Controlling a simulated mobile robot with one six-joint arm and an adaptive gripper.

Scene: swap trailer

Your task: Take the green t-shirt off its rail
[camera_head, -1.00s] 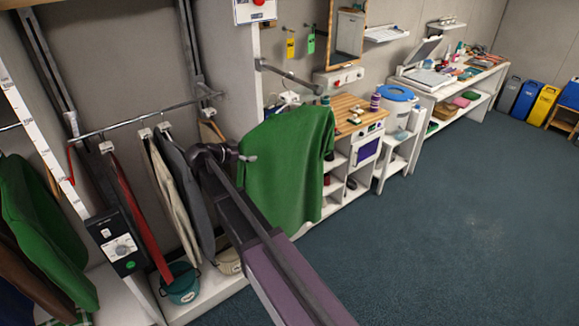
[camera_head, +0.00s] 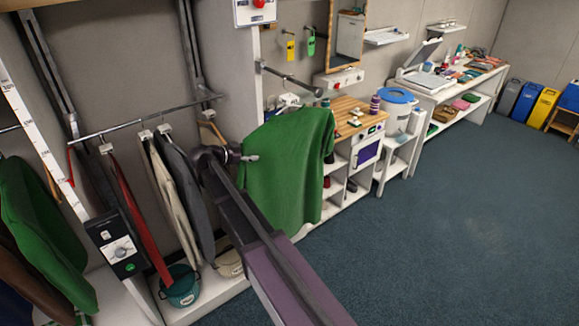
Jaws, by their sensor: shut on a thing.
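The green t-shirt (camera_head: 290,170) hangs spread out in the middle of the view, with its left edge at my gripper (camera_head: 248,158). My gripper is shut on the t-shirt at that edge; the fingertips are small, and the exact grip is hard to see. A short metal rail (camera_head: 290,77) sticks out from the white panel above the t-shirt. The t-shirt's top edge appears below the rail's tip. I cannot tell whether a hanger still links them.
A longer rail (camera_head: 130,126) with several hanging garments is at the left, above a teal pot (camera_head: 180,286). A white shelf unit with a wooden top (camera_head: 350,112) stands behind the t-shirt. The blue floor (camera_head: 450,220) at the right is clear.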

